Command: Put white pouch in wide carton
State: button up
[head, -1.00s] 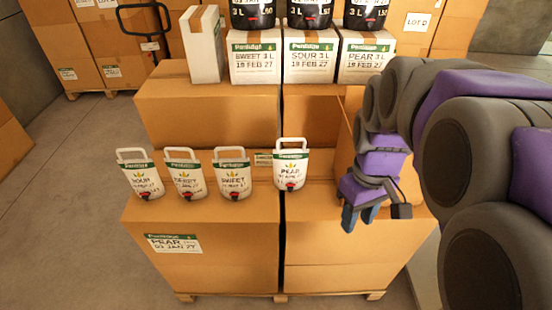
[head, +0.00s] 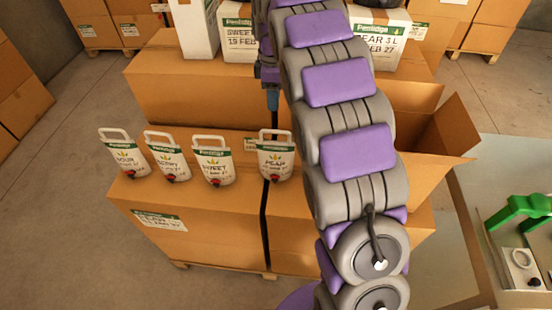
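Several white pouches with handles, green bands and red taps stand in a row on the brown boxes. From left they are a Sour pouch (head: 124,155), a pouch with an unclear label (head: 168,160), a Sweet pouch (head: 212,163) and a Pear pouch (head: 276,158). My gripper (head: 272,100) points down behind and above the Pear pouch, apart from it. Only one blue finger shows clearly, so its opening is unclear. An open brown carton (head: 445,130) with raised flaps stands right of my arm; its left side is hidden. I cannot tell if it is the wide carton.
White boxes (head: 238,42) stand on the higher boxes behind, partly hidden by my arm. A grey table (head: 500,175) with a green-handled device (head: 520,210) is at the right. The floor (head: 60,220) at the left is clear.

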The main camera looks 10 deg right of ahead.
jog(key=b, duration=0.1)
send_near(272, 142)
jog(key=f, duration=0.1)
jog(key=d+f, duration=0.1)
jog(key=d+f+b, duration=0.1)
jog(key=f, duration=0.1)
jog(key=shift+w, duration=0.25)
jog(key=shift+s+a+f+b, duration=0.2)
jog(key=shift+a+f+b, duration=0.25)
jog(key=shift+a+f, duration=0.75)
notch_tip(272, 142, down, 2)
jog(key=shift+d+f+b, duration=0.15)
jog(key=shift+f+b, duration=0.1)
jog(key=shift+b, duration=0.05)
jog(key=shift+d+f, duration=0.35)
jog(key=shift+d, duration=0.8)
jog(key=shift+a, duration=0.15)
jog(key=shift+c, duration=1)
jog(key=shift+a, duration=0.75)
jog(key=c, duration=0.3)
jog(key=shift+a, duration=0.2)
grip_shut()
jog(key=shift+d, duration=0.8)
jog(key=shift+a, duration=0.1)
